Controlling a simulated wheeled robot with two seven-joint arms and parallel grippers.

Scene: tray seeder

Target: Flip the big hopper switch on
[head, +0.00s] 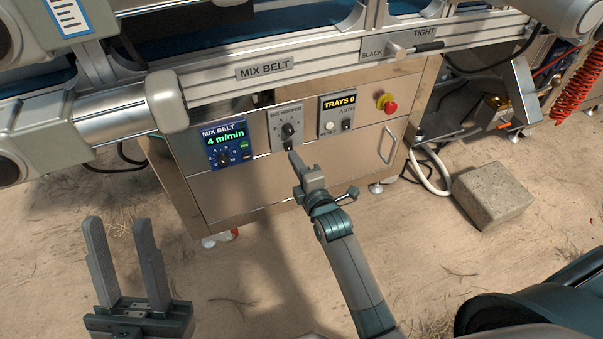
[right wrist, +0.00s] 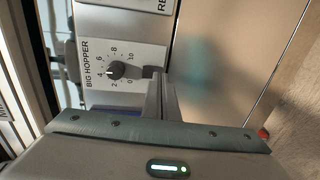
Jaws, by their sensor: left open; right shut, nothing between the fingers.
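The big hopper panel (head: 280,118) is a light grey plate with a black dial (head: 288,129) on the front of the metal cabinet. In the right wrist view the panel reads BIG HOPPER, and its dial (right wrist: 115,70) has a numbered scale. The dark switch (right wrist: 150,72) beside the dial is partly hidden by my fingertips, so its position cannot be told. My right gripper (head: 294,158) is shut and empty, its tips at or very near the switch; contact is unclear. My left gripper (head: 118,225) is open and empty at lower left, away from the cabinet.
The mix belt panel (head: 225,146) is left of the hopper panel, showing 4 m/min. The trays panel (head: 337,114) and a red stop button (head: 390,107) are to the right. The belt rail (head: 300,66) runs above. A concrete block (head: 492,194) lies on the sandy ground.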

